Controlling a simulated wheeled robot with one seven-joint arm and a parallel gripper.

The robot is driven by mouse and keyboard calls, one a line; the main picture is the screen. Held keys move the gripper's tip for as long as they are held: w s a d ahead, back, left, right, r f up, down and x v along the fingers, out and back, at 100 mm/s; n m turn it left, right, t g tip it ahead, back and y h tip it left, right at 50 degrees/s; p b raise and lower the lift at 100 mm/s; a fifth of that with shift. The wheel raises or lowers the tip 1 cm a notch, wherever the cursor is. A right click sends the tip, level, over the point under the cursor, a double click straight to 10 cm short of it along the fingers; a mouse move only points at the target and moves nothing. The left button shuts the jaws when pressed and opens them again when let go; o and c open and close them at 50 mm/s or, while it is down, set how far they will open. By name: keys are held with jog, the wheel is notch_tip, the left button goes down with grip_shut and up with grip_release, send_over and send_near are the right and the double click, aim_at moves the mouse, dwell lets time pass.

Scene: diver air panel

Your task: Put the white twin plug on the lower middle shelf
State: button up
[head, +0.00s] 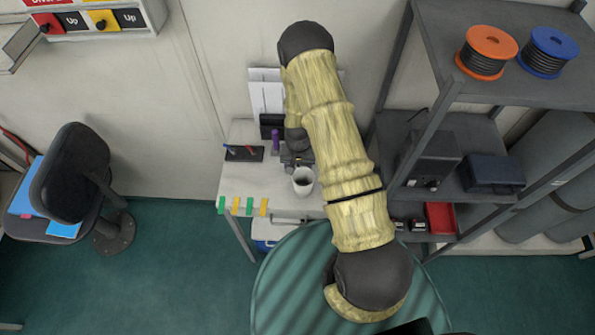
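I cannot make out the white twin plug in the head view. My gripper (297,159) is mostly hidden behind my yellow-sleeved arm, over the small white table (240,185). Only a dark part of it shows, just above a white mug (303,181) with dark contents. I cannot see its fingertips or whether it holds anything. The grey shelf rack stands on the right. Its middle shelf (455,190) carries a dark box (430,165) and a dark blue case (492,173). A lower level holds a red tray (441,218) and small black items (408,225).
An orange spool (487,52) and a blue spool (548,52) stand on the rack's top shelf (480,90). Pens and a purple bottle (275,140) are on the table. A dark chair (75,185) stands left. Green floor (170,250) between chair and table is clear.

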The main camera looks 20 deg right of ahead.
jog(key=c, duration=1.1)
jog(key=shift+r, duration=0.1)
jog(key=shift+r+b, duration=1.75)
jog(key=shift+r, duration=3.2)
